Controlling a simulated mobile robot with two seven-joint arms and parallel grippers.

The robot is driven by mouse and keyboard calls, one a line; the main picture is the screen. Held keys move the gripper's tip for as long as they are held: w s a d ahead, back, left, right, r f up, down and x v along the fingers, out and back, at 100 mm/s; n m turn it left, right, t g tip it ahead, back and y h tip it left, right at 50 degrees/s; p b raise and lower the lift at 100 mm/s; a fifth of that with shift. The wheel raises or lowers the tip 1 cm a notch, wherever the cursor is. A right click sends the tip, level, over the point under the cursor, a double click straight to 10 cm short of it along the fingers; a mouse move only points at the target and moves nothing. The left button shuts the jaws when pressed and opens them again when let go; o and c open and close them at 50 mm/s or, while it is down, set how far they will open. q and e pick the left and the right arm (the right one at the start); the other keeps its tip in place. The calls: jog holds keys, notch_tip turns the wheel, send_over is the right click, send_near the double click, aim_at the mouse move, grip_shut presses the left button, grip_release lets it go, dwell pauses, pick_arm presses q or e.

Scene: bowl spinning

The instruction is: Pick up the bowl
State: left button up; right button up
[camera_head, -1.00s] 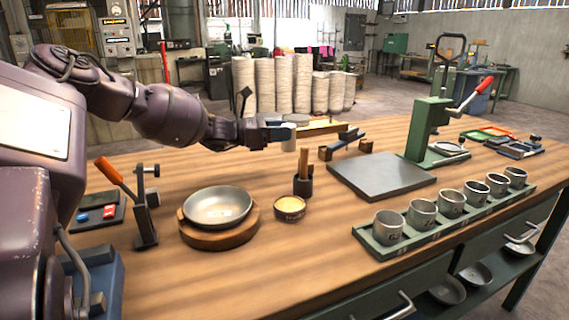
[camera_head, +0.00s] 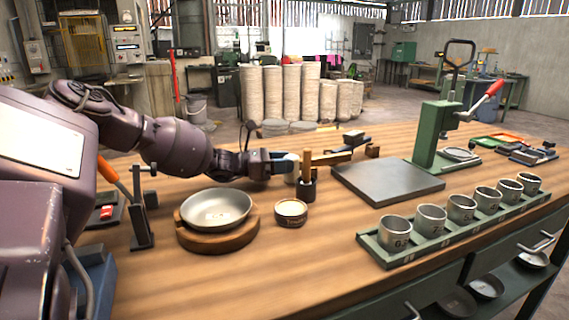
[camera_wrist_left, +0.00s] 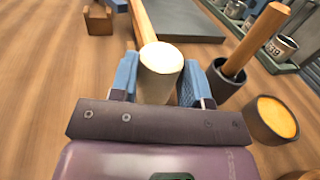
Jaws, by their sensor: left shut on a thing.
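The metal bowl (camera_head: 216,208) sits upright on a round wooden base (camera_head: 190,238) at the left of the table. My left gripper (camera_head: 286,164) is behind and to the right of the bowl, clear of it. It is shut on a wooden mallet with a pale head, and the mallet's handle (camera_head: 328,157) points away to the right. In the left wrist view the pale round head of the mallet (camera_wrist_left: 160,60) sits between the blue fingers. The bowl is not seen in that view. My right gripper is not in view.
A dark holder (camera_head: 306,190) with an upright wooden stick and a small round tin (camera_head: 290,212) stand close to my left gripper. A low rest (camera_head: 372,151) and a grey plate (camera_head: 388,180) lie to the right. A green tray (camera_head: 400,258) holds several metal cups.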

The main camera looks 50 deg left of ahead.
pick_arm(q)
jog(key=shift+f, duration=0.1)
jog(key=o, duration=1.2)
